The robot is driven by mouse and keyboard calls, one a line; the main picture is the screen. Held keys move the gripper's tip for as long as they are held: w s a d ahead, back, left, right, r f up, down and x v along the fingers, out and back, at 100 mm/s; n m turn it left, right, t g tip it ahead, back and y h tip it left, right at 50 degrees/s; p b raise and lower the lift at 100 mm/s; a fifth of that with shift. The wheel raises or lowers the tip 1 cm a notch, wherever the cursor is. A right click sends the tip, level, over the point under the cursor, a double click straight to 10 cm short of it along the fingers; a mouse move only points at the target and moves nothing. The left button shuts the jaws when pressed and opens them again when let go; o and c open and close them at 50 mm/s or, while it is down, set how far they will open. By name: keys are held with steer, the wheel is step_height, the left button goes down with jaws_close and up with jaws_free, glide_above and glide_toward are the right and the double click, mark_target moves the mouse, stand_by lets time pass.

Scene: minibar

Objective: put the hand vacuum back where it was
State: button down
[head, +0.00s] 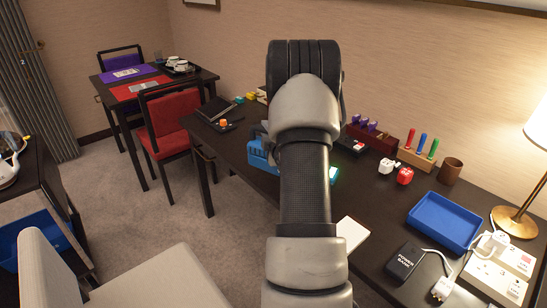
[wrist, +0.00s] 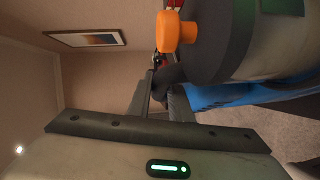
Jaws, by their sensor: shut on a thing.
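The hand vacuum shows large in the wrist view as a grey and dark body (wrist: 225,50) with an orange knob and a blue part below. My gripper (wrist: 162,78) is shut on it; the exact grip is partly hidden by the vacuum. In the head view my arm covers the gripper and most of the vacuum. A blue piece that appears to be the hand vacuum (head: 261,156) shows just left of my arm, over the long dark desk (head: 237,143). I cannot tell whether it touches the desktop.
Right of my arm are a pen holder (head: 418,157), a brown cup (head: 451,171), a blue tray (head: 443,222), a power bank (head: 404,261) and a lamp (head: 516,222). A red chair (head: 170,121) stands at the desk's left.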

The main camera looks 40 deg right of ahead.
steer(key=shift+f+b, duration=0.3)
steer(key=shift+f, duration=2.75)
steer(key=c, duration=1.6)
jaws_free()
steer(key=shift+f, duration=0.1)
steer(key=shift+r, duration=0.2)
steer(key=v, duration=1.2)
steer(key=shift+s+f, duration=0.1)
steer(key=shift+f, duration=0.05)
